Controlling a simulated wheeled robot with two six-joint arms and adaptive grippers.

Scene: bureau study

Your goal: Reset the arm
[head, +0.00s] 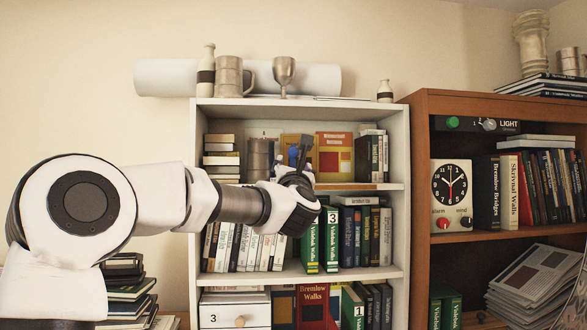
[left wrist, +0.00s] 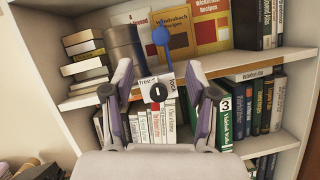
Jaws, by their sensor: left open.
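My left gripper (head: 298,154) reaches in front of the white bookcase from the left. In the left wrist view its two fingers (left wrist: 159,72) are spread apart, with nothing held. Between and beyond them is a small white plate (left wrist: 146,92) lettered "free" and "lock", with a dark round knob (left wrist: 157,93). A blue lever (left wrist: 161,38) with a rounded end stands up above the plate. I cannot tell whether a finger touches either. My right gripper is not in view.
The white bookcase (head: 399,150) holds books, with a grey cylinder (left wrist: 124,45) on a shelf. A bottle (head: 206,72), a mug (head: 229,77) and a goblet (head: 284,73) stand on top. A brown bookcase (head: 418,185) with a clock (head: 450,188) adjoins on the right.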

